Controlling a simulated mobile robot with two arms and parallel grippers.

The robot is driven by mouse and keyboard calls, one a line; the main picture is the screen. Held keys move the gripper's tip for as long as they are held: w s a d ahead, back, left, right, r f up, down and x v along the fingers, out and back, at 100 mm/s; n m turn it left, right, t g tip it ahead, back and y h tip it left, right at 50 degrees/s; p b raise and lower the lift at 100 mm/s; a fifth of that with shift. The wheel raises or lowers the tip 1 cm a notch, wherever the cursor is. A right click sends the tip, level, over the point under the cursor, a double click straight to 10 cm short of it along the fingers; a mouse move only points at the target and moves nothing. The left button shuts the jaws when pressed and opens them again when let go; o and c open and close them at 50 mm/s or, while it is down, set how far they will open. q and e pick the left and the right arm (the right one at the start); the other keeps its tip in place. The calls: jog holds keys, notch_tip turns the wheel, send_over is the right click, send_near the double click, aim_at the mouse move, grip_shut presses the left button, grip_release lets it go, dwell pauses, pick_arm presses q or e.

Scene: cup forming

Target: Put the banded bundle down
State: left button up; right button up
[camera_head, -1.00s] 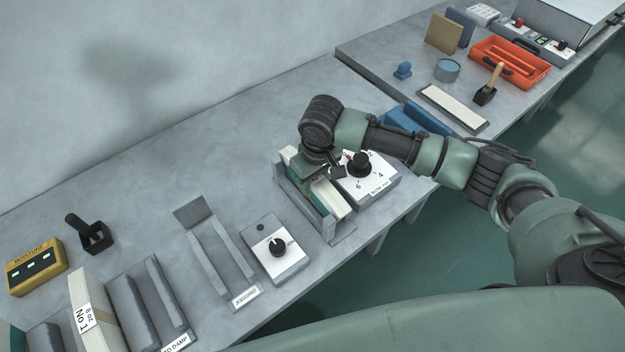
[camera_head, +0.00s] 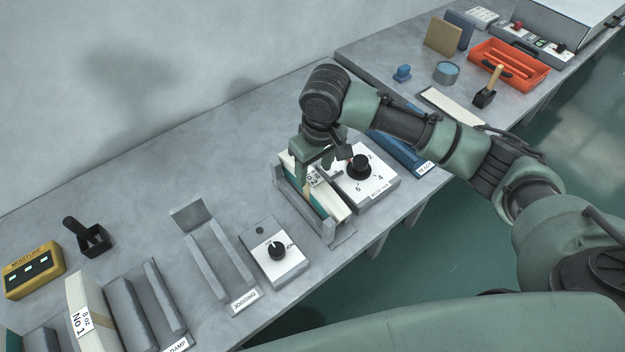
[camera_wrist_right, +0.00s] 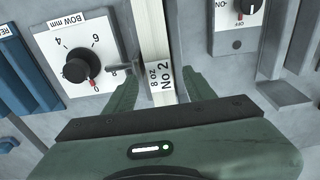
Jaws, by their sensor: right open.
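The banded bundle (camera_head: 337,209), cream with a teal side and an "8 oz No 2" label, lies in a grey metal tray (camera_head: 287,195) beside the BOW mm dial box. It also shows in the right wrist view (camera_wrist_right: 151,32), running up from between the fingers. My right gripper (camera_head: 318,168) is just above the bundle, fingers pointing down. In the right wrist view its fingers (camera_wrist_right: 159,88) stand apart on either side of the bundle, with gaps visible. My left gripper is out of view.
The BOW mm dial box (camera_head: 371,184) stands close on the right. A switch box (camera_head: 275,252) and the empty jogging tray (camera_head: 218,255) are on the left. A No 1 bundle (camera_head: 86,300) stands at lower left. The bench behind the tray is clear.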

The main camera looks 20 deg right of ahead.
jog(key=r, duration=0.5)
jog(key=shift+s+d, duration=0.1)
jog(key=shift+s, duration=0.2)
dwell(0.6)
